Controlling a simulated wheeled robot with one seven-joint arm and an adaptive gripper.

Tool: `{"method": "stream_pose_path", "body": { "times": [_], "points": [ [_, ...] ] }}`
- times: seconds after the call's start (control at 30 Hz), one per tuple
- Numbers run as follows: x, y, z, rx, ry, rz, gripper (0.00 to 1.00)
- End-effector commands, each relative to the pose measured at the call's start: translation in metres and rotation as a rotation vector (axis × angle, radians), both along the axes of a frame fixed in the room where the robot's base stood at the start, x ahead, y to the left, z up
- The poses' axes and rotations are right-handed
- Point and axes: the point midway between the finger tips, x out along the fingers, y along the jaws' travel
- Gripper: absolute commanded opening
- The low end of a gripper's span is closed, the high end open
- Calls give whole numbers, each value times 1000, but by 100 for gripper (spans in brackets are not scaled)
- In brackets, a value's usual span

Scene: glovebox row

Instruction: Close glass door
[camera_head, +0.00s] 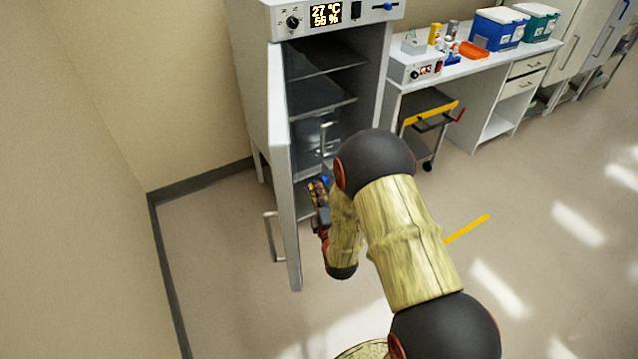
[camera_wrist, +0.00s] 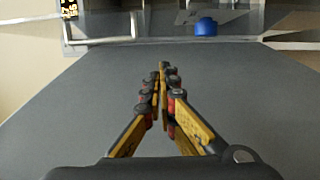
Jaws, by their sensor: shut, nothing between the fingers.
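A tall grey cabinet (camera_head: 374,60) stands against the wall with its solid door (camera_head: 279,150) swung open to the left. The door carries a handle (camera_head: 270,236) on its outer face. A clear pane with a handle (camera_head: 325,138), seemingly the glass door, shows at the cabinet opening; its exact angle is hard to tell. My gripper (camera_head: 318,190) is beside the inner face of the solid door, low in front of the opening. In the wrist view my gripper (camera_wrist: 163,70) is shut and empty over a broad grey surface. Contact cannot be told.
A blue object (camera_wrist: 205,27) shows beyond my fingertips. A white bench (camera_head: 470,66) with bins stands right of the cabinet, with a yellow-edged cart (camera_head: 428,112) beneath. Bare floor (camera_head: 215,275) lies left of the open door.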

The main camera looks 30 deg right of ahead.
Motion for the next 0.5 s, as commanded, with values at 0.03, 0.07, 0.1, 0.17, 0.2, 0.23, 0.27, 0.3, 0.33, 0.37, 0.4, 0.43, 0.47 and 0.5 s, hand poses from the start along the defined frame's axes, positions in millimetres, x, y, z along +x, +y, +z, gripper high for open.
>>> {"method": "stream_pose_path", "body": {
  "times": [0.03, 0.07, 0.1, 0.17, 0.2, 0.23, 0.27, 0.3, 0.33, 0.37, 0.4, 0.43, 0.47, 0.5],
  "points": [
    [8, -2, -1, 1, -1, 0, 0],
    [13, -3, -2, 1, -1, 0, 0],
    [21, -5, -1, 1, -2, 0, 0],
    [32, -8, -2, 2, -1, 0, 0],
    [40, -10, -2, 2, -1, 0, 0],
    [46, -11, -2, 2, 0, 0, 0],
    [52, -13, -2, 2, -1, 0, 0],
    [59, -15, -2, 2, 0, 0, 0],
    [65, -16, -2, 2, 0, 0, 0],
    [71, -17, -2, 3, -2, 0, 0],
    [78, -19, -2, 3, -1, 0, 0],
    [83, -20, -2, 3, -1, 0, 0],
    [85, -25, -3, 3, 0, -3, 0],
    [83, -33, -3, 3, 1, -3, 0]
  ]
}}
